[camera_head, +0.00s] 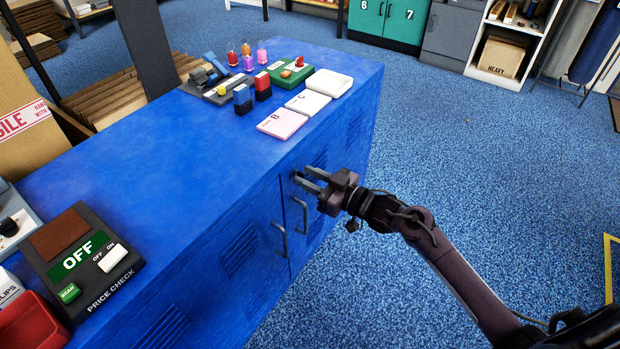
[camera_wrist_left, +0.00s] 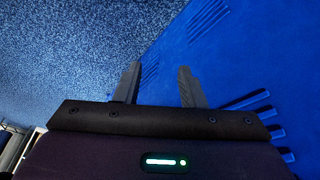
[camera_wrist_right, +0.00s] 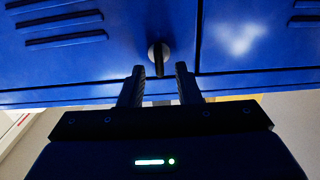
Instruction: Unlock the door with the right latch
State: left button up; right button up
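The blue cabinet (camera_head: 250,180) has doors in its front with two bar handles, a left handle (camera_head: 280,238) and a right handle (camera_head: 300,214). A round latch with a dark lever (camera_wrist_right: 159,58) sits on the cabinet front in the right wrist view. My right gripper (camera_head: 304,178) is at the upper part of the cabinet front, above the handles. In the right wrist view its fingers (camera_wrist_right: 159,72) are apart, with the lever's end between their tips; contact is not clear. My left gripper (camera_wrist_left: 158,68) is open and empty near a blue vented surface, outside the head view.
Cardboard stands at the left. The blue floor (camera_head: 480,170) right of the cabinet is clear.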

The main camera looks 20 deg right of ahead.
grip_shut()
